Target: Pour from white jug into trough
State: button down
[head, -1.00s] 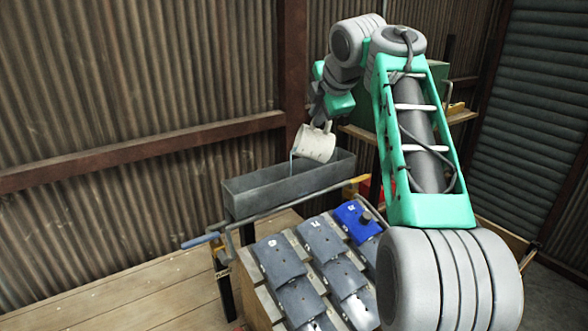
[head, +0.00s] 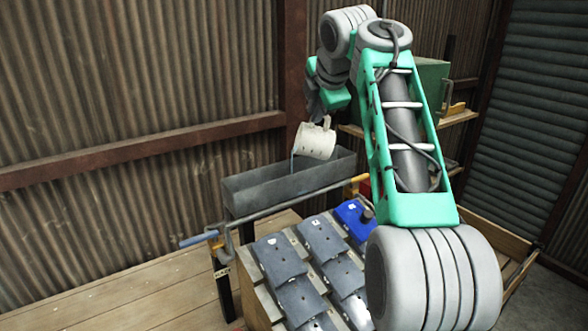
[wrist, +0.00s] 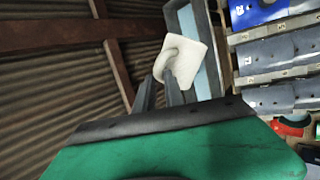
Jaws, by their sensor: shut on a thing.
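The white jug (head: 315,141) is tilted over the grey trough (head: 250,196), its mouth toward the left. A thin bluish stream (head: 292,168) runs from its lip down into the trough. My gripper (head: 322,117) is shut on the jug and holds it above the trough's rim. In the wrist view the jug (wrist: 183,62) sits at the tips of my gripper's dark fingers (wrist: 162,88), with its handle side toward me. The trough (wrist: 209,75) shows behind it with a pale bluish inside. The level in the trough is hard to tell in the head view.
A sloped rack of grey plates (head: 300,297) stands in front of the trough, with a blue plate (head: 354,220) at its upper right. A rail with a blue handle (head: 199,239) runs along the trough's near side. A corrugated wall (head: 130,80) stands behind.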

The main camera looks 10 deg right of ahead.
jog(key=shift+a+f+b, duration=0.1)
jog(key=shift+a+b, duration=0.3)
jog(key=shift+b, duration=0.25)
jog(key=shift+w, duration=0.15)
dwell(0.4)
